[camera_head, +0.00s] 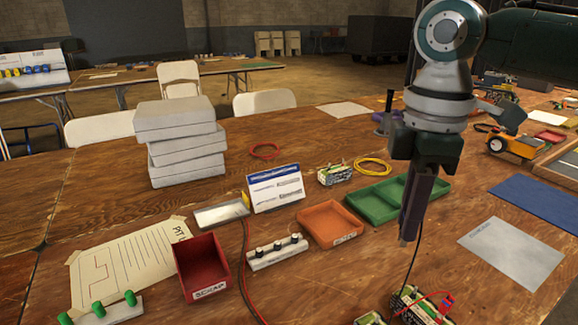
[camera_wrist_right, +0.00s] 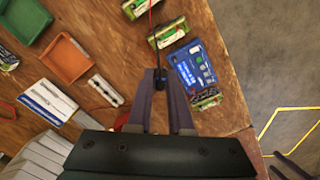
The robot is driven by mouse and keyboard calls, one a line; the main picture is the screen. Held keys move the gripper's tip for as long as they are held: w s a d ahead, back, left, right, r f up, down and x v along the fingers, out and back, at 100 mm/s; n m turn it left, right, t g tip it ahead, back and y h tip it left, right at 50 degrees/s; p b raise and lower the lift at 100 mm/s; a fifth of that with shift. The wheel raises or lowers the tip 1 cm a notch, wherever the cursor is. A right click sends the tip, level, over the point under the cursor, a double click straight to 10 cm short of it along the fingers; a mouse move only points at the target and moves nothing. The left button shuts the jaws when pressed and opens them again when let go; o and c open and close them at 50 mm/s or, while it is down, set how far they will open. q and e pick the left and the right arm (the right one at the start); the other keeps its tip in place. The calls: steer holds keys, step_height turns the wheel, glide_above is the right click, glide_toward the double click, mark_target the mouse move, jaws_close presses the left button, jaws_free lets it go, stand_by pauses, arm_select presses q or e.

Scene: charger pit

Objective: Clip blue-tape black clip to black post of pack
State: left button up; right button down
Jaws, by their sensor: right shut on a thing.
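My right gripper (camera_head: 404,240) points straight down over the wooden table, shut on a small dark clip; the clip (camera_wrist_right: 160,82) shows between the fingertips in the right wrist view. Its tape colour is too small to tell. A thin black wire runs from the fingertips to the green-and-white packs at the front edge. One pack (camera_head: 418,306) there has a red wire and a small blue-and-red piece (camera_head: 447,302) at its right. Packs show in the right wrist view too, one (camera_wrist_right: 168,33) beyond the fingertips. The black post cannot be made out. My left gripper is out of view.
A blue labelled box (camera_wrist_right: 200,64) lies right of the fingertips in the wrist view. An orange tray (camera_head: 331,224), green tray (camera_head: 375,206), red scrap bin (camera_head: 201,266) and white strip with black knobs (camera_head: 277,253) stand left. A grey sheet (camera_head: 511,252) lies flat right.

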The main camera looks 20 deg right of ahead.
arm_select(q)
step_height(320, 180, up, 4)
steer(key=p, duration=0.3)
arm_select(e)
steer(key=w+d+m, duration=0.2)
steer(key=d+m, duration=0.9)
arm_select(q)
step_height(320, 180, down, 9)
steer(key=b, duration=0.9)
arm_select(e)
step_height(320, 180, down, 11)
steer(key=shift+s+a+f, duration=0.2)
steer(key=shift+a, duration=0.1)
arm_select(q)
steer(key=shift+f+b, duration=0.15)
steer(key=shift+b, duration=0.25)
arm_select(e)
steer(key=shift+f, duration=0.15)
steer(key=shift+n, duration=0.3)
steer(key=shift+f+b, duration=2.8)
steer(key=shift+f, duration=0.55)
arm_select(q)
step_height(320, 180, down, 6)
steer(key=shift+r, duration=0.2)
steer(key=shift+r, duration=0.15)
arm_select(e)
steer(key=shift+f, duration=0.15)
